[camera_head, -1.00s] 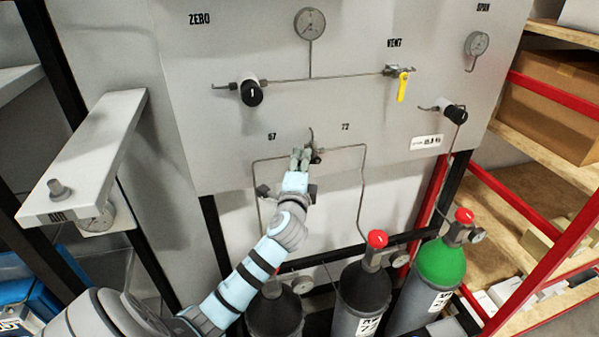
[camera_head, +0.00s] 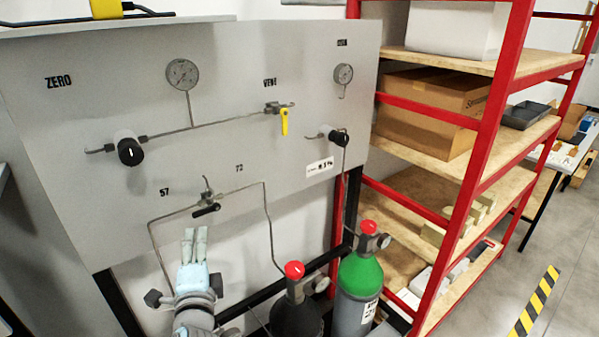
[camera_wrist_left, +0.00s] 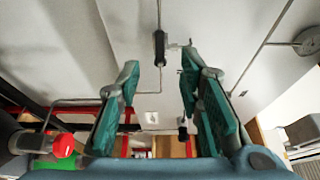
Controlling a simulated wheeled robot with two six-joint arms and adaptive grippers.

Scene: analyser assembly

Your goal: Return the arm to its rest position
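My left gripper (camera_head: 195,232) is in front of the panel, just below the selector valve between the labels 57 and 72. In the left wrist view the left gripper (camera_wrist_left: 160,70) has its two teal fingers spread apart, with nothing between them. The valve's black handle (camera_head: 207,210) is apart from the fingertips and lies slightly tilted. A black handle (camera_wrist_left: 160,45) on a thin pipe also shows beyond the fingers in the left wrist view. My left forearm runs out of the bottom of the head view. My right gripper is not in view.
The grey panel (camera_head: 80,180) carries gauges, black knobs (camera_head: 130,151) and a yellow vent lever (camera_head: 284,122). A green-topped cylinder (camera_head: 360,275) and a dark, red-capped cylinder (camera_head: 297,315) stand below it. A red shelf rack (camera_head: 490,110) is at the right, with open floor beyond.

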